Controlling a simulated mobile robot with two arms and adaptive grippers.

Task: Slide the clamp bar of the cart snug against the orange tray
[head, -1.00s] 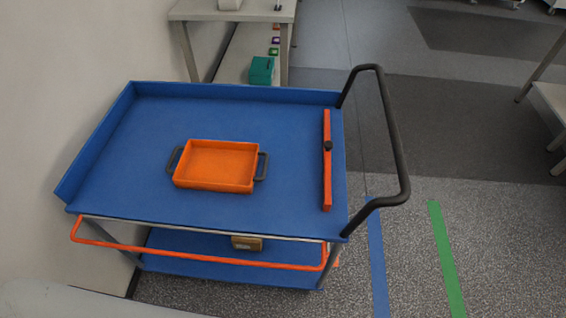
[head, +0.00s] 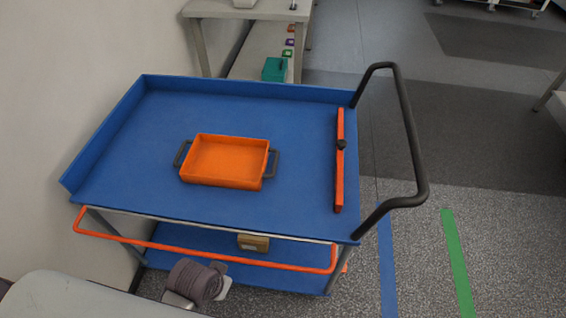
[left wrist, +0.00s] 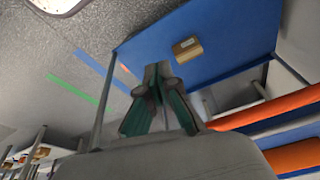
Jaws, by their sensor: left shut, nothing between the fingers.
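The blue cart (head: 300,215) stands in the middle of the head view. The orange tray (head: 225,160), with a dark handle at each end, sits on its top deck. The clamp bar (head: 340,185), a thin red-orange bar with a black knob (head: 342,144), lies near the deck's right edge. A wide bare gap separates it from the tray. My left arm comes in at the bottom left of the head view, short of the cart's front. My left gripper (left wrist: 157,72) shows in the left wrist view, shut and empty. My right gripper is not in view.
An orange rail (head: 200,250) runs along the cart's front. A black push handle (head: 412,150) rises at its right. A small brown box (head: 253,242) is on the lower shelf. A wall is at left; a table (head: 250,10) stands behind. Floor at right is open.

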